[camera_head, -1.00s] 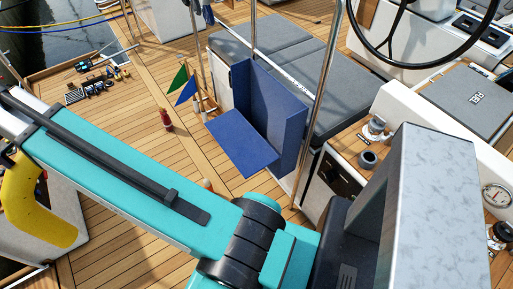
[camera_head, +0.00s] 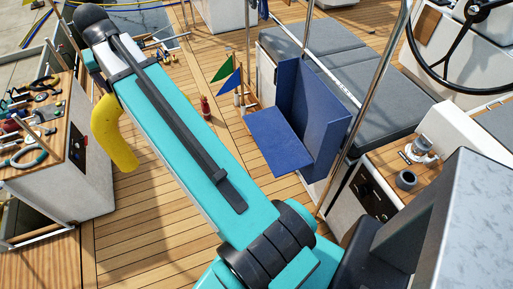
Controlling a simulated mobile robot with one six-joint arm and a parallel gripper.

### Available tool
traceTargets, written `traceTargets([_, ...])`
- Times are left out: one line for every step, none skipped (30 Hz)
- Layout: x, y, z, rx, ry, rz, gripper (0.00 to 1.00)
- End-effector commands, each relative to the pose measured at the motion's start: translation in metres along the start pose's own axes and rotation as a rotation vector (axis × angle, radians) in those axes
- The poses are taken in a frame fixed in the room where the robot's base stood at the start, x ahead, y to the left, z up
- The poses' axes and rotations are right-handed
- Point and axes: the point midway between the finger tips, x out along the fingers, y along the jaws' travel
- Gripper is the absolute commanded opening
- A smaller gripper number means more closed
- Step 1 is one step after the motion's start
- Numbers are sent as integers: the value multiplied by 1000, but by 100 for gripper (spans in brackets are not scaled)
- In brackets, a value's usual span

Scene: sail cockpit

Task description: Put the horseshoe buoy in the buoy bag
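The yellow horseshoe buoy (camera_head: 116,136) hangs in the air left of my turquoise arm, partly hidden behind it. My gripper (camera_head: 97,88) is mostly hidden behind the arm at the buoy's upper end. Its fingers do not show clearly, but the buoy travels with the arm, so it is held. The blue buoy bag (camera_head: 322,118) stands at the steel rail to the right of the arm, with its front flap (camera_head: 278,140) folded down flat and its inside facing left. The buoy is well left of the bag, apart from it.
A cabinet (camera_head: 75,180) with tools on top stands at the left. Green and blue pennants (camera_head: 228,80) and a red bottle (camera_head: 205,107) stand left of the bag. Steel posts (camera_head: 368,95) rise beside the bag. Open teak deck (camera_head: 150,220) lies below the arm.

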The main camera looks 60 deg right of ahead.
Motion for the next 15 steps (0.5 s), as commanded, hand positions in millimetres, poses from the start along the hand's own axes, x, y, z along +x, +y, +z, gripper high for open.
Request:
traceTargets([2,16,-3,41,3,18,24])
traceTargets([3,24,-4,66,3,28,24])
traceTargets([4,35,-6,99,3,41,24])
traceTargets([5,43,-7,124,3,52,24])
traceTargets([5,52,-8,149,3,62,24])
traceTargets([6,63,-9,182,3,77,24])
traceTargets([6,71,-10,206,4,86,24])
traceTargets([7,79,-10,232,4,96,24])
traceTargets([7,90,-11,264,4,110,24])
traceTargets([8,99,-11,289,3,121,24])
traceTargets([8,108,-11,314,3,132,24])
traceTargets([8,118,-11,347,3,145,24])
traceTargets([9,126,-11,372,3,155,24])
traceTargets([9,135,-11,397,3,165,24])
traceTargets([9,146,-11,430,3,179,24])
